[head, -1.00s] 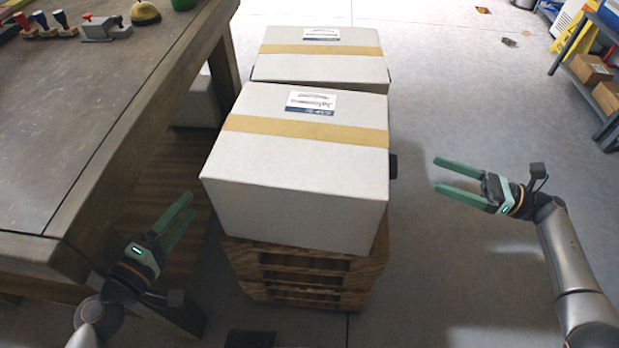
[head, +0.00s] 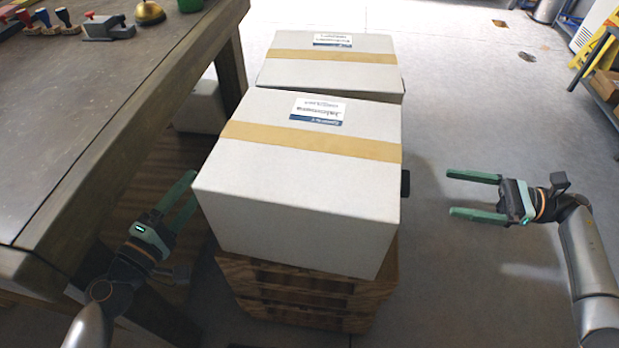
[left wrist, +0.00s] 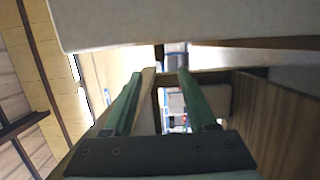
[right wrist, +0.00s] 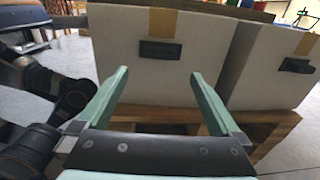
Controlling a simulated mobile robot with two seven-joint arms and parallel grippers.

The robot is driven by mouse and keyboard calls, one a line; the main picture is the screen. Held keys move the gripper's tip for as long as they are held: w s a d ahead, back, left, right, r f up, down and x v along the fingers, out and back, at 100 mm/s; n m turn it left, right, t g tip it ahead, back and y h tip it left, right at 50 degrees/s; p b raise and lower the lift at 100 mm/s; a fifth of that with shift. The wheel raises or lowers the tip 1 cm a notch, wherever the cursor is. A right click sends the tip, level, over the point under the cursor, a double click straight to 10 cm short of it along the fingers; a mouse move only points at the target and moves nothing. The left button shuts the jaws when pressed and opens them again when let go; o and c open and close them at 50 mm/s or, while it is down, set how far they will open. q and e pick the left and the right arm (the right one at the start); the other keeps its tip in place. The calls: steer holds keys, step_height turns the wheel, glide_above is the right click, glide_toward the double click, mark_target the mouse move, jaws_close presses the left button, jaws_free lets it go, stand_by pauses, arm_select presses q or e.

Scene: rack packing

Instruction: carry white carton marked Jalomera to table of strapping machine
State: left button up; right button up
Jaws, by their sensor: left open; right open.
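The near white carton (head: 300,185) has tan tape and a label that seems to read Jalomera, upside down in the head view. It rests on a wooden pallet stack (head: 310,290). My right gripper (head: 452,193) is open and empty, right of the carton and apart from it. In the right wrist view its fingers point at the carton's side (right wrist: 120,75), below a black handle (right wrist: 160,51). My left gripper (head: 190,190) is open, close by the carton's left side, its fingertips partly hidden at the carton's edge. I cannot tell whether it touches.
A second white carton (head: 330,68) stands just behind the first; its label is too small to read. A wooden table (head: 90,120) with stamps and a brass bell (head: 149,13) runs along the left, close to my left arm. Open floor (head: 480,100) lies to the right; shelving (head: 600,100) stands beyond.

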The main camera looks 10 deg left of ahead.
mark_target(410, 182)
arm_select(q)
steer(key=x, duration=0.9)
steer(key=shift+w, duration=0.2)
arm_select(e)
steer(key=a, duration=0.9)
steer(key=shift+w+a, duration=0.2)
arm_select(q)
steer(key=shift+c, duration=0.4)
arm_select(e)
steer(key=shift+c, duration=0.4)
arm_select(q)
jaws_close()
arm_select(e)
steer(key=c, duration=0.9)
jaws_close()
arm_select(q)
steer(key=shift+r, duration=0.3)
arm_select(e)
steer(key=shift+r, duration=0.3)
